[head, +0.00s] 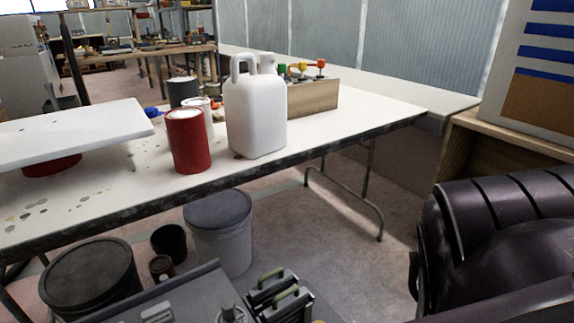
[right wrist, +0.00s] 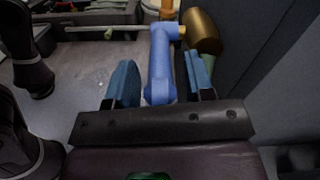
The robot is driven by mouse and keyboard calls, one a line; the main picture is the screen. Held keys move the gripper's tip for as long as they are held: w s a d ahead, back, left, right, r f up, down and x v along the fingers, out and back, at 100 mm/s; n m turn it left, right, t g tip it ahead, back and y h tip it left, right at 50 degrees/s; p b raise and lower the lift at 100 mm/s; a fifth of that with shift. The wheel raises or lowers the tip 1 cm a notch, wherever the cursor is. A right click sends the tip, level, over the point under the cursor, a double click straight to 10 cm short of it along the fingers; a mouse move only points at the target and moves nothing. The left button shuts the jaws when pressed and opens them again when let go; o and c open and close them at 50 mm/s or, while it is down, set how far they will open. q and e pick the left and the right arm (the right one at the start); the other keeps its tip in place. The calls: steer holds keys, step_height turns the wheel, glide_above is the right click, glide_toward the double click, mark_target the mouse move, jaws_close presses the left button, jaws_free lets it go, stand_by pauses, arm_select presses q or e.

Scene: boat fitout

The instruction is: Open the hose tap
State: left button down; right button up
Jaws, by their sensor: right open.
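My right gripper (right wrist: 161,78) is open, with one blue finger on each side of the blue piece. I cannot tell whether either finger touches it. The tap does not show clearly in the head view. My left gripper is in neither view.
In the head view, a white jug (head: 257,112), a red can (head: 188,140) and a wooden box (head: 314,96) stand on the long table (head: 375,113). Buckets, including a grey one (head: 219,232), are under it. A wooden shelf (head: 505,137) is at the right.

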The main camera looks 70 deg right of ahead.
steer(key=v, duration=0.7)
steer(key=shift+d, duration=0.15)
steer(key=shift+s, duration=0.2)
